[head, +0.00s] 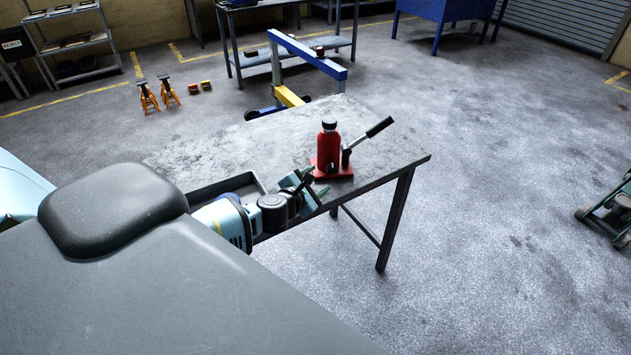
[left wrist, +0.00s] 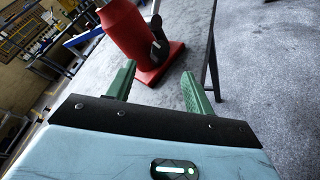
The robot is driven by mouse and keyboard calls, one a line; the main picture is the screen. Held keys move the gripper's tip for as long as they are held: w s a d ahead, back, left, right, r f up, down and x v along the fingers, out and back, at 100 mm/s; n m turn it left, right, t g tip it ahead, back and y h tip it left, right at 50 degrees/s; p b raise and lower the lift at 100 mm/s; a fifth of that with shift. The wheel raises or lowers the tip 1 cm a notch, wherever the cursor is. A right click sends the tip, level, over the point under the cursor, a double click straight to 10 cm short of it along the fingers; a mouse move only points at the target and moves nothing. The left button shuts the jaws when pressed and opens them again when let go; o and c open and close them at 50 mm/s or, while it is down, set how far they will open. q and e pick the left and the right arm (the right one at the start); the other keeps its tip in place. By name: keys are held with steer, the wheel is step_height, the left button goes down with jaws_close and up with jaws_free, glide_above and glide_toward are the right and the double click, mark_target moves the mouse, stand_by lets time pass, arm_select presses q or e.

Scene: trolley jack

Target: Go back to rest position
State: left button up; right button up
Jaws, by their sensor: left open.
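A red bottle jack (head: 328,150) with a black cap stands upright on the grey metal table (head: 380,150). Its black-gripped handle (head: 368,135) slants up to the right. My left gripper (head: 308,182) is beside the jack's base, at the table's near edge. Its green fingers are apart in the left wrist view (left wrist: 160,85), with nothing between them. The jack (left wrist: 135,35) shows beyond the fingertips there. From the head view I cannot tell whether a finger touches the base. My right gripper is not in view.
A dark tray (head: 215,190) lies on the table's left part, near my left arm. Orange jack stands (head: 158,95) and a blue and yellow hoist (head: 300,60) stand behind. A green wheeled machine (head: 608,213) is at the right edge. Open floor (head: 490,180) lies right of the table.

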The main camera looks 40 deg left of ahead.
arm_select(q)
steer(key=shift+d, duration=0.1)
stand_by(0.4)
steer(key=s+d+f+m+h, duration=0.4)
steer(key=s+d+m, duration=0.4)
steer(key=d+m, duration=0.1)
steer(key=s+d+f+m+h, duration=0.3)
steer(key=s+d+f+m, duration=0.1)
steer(key=s+d+m, duration=0.55)
steer(key=s+f+m+g+y, duration=0.2)
steer(key=s+f+m, duration=0.2)
steer(key=s+m, duration=0.2)
steer(key=s+f+m+g+y, duration=0.1)
steer(key=s+f+m+g, duration=0.2)
steer(key=s+m, duration=0.3)
steer(key=s, duration=0.5)
steer(key=shift+s+d+f+m+y, duration=0.25)
steer(key=shift+s+f+m+y, duration=0.05)
steer(key=shift+f+m+y, duration=0.1)
